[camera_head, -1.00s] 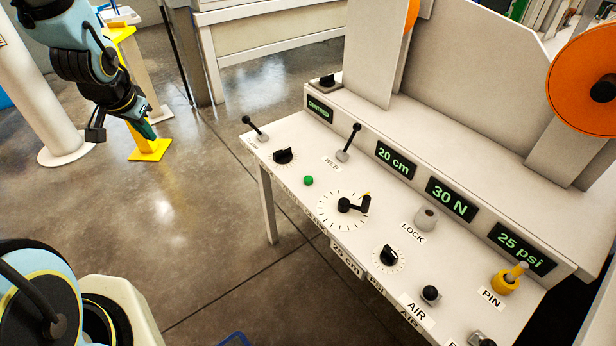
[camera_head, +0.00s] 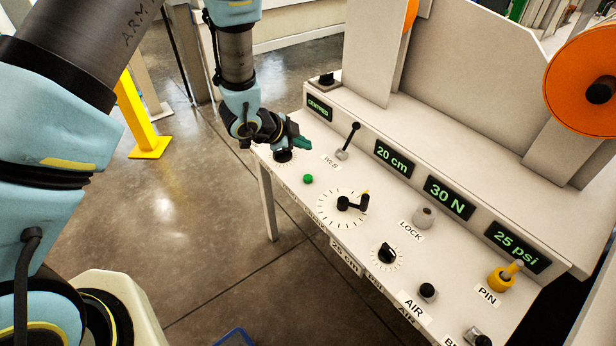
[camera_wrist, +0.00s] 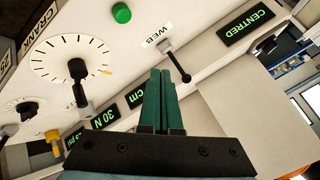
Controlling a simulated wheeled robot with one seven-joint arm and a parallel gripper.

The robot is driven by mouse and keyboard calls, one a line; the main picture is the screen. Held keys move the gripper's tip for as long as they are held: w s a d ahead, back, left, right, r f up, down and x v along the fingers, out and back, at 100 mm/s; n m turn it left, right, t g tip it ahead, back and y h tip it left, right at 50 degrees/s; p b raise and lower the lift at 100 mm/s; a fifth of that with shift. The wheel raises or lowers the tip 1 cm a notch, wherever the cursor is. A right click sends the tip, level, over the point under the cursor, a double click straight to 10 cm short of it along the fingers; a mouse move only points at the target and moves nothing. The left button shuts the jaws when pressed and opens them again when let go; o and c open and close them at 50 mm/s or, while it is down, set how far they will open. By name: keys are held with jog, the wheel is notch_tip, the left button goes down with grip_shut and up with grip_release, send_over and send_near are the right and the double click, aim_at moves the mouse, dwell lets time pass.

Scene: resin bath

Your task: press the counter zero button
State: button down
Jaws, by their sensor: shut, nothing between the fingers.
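A round green button (camera_head: 308,179) sits on the sloped white panel, left of the crank dial (camera_head: 343,208). It also shows at the top of the wrist view (camera_wrist: 121,12). No label reading counter zero can be read, so I cannot tell whether this is that button. My gripper (camera_head: 301,146) is over the panel's far left part, beyond the green button and apart from it. Its teal fingers (camera_wrist: 162,100) are shut together with nothing between them. In the wrist view they point toward the WEB lever (camera_wrist: 176,60). The arm hides part of the panel's left end.
The raised back ledge carries displays such as CENTRED (camera_head: 319,107) and 20 cm (camera_head: 394,158). A yellow pin (camera_head: 505,277) stands at the right.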

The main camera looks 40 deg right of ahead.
aim_at(304, 180)
notch_tip(304, 180, down, 9)
jog(key=b, duration=0.6)
dwell(2.1)
jog(key=shift+f+b, duration=0.35)
jog(key=shift+b, duration=0.25)
jog(key=shift+f+b, duration=0.5)
jog(key=shift+f, duration=0.1)
dwell(0.4)
jog(key=shift+r, duration=0.1)
dwell(0.6)
jog(key=shift+r+p, duration=0.7)
jog(key=shift+r, duration=0.25)
jog(key=shift+r+p, duration=1.75)
jog(key=shift+r, duration=0.75)
